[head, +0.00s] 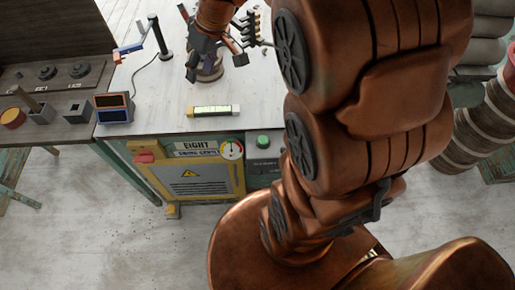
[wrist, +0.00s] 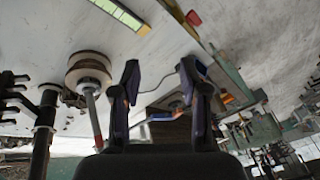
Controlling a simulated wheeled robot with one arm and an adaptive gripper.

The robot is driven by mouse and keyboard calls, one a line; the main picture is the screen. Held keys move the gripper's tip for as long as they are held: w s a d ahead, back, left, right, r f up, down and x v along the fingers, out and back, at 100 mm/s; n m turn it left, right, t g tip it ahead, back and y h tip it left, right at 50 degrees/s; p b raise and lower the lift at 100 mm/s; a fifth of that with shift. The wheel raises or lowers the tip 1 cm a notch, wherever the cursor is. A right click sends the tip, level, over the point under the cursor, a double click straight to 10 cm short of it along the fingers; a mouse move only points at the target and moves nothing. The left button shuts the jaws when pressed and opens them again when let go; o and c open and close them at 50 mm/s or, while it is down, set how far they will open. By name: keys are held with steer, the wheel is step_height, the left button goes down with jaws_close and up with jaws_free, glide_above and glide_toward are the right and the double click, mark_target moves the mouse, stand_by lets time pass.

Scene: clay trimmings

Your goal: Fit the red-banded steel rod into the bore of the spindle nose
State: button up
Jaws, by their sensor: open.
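A pale round spindle nose (wrist: 88,66) shows at the left of the wrist view. The rod looks seated in the bore, but I cannot tell how deep. My gripper (wrist: 165,85) is open, with nothing between its fingers, and the rod is outside them to the left. In the head view my gripper (head: 215,63) is over the worktop, just above a round base (head: 211,74); the rod cannot be made out there.
A yellow-ended bar (head: 213,111) lies near the worktop's front edge. A blue-framed box (head: 114,108) stands at the left corner, a black post (head: 159,38) behind it. A dark rack (head: 253,28) stands right of my gripper. The front right worktop looks clear.

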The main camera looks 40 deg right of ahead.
steer(key=s+a+f+m+g+h, duration=0.1)
steer(key=s+g, duration=0.1)
steer(key=s, duration=1)
steer(key=s+a+f+m+g+h, duration=0.1)
steer(key=s+f+g+h, duration=0.1)
steer(key=s, duration=1.1)
steer(key=shift+a+m, duration=0.15)
steer(key=shift+m, duration=0.15)
steer(key=shift+s, duration=0.1)
steer(key=shift+c, duration=0.2)
